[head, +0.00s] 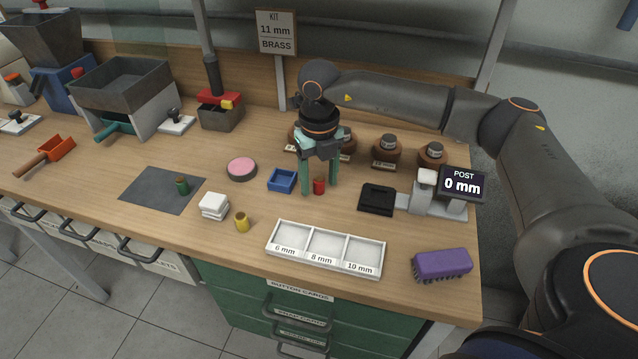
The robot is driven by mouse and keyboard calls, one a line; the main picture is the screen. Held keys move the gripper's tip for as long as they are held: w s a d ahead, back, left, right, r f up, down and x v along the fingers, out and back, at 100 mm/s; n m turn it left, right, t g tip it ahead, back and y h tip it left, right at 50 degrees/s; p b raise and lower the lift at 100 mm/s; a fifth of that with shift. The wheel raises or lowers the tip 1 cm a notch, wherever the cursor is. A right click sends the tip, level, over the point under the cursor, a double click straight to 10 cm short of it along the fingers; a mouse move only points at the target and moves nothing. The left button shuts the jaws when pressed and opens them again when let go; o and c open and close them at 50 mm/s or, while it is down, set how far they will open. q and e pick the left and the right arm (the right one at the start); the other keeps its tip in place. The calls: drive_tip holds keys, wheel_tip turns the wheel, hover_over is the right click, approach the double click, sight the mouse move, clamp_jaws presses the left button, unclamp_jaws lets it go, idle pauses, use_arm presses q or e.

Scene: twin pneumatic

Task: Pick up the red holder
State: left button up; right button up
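The red holder (319,187) is a small red cylinder standing upright on the wooden bench, just right of a small blue tray. My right gripper (320,189) points down over it, with its two green fingers apart, one on each side of the holder. A gap shows on both sides, so the fingers do not appear to be closed on it. A green holder (182,185) stands on the grey mat, and a yellow holder (242,222) stands near the front edge. My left gripper is not in view.
The blue tray (282,180) is close beside the left finger. A white sorting tray (322,262) lies in front, with a purple brush (442,264) to its right. A black pad (378,199) and a gauge reading 0 mm (463,184) stand right. Brown jars (386,152) stand behind.

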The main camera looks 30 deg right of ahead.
clamp_jaws()
idle(0.3)
drive_tip(key=shift+r, duration=0.15)
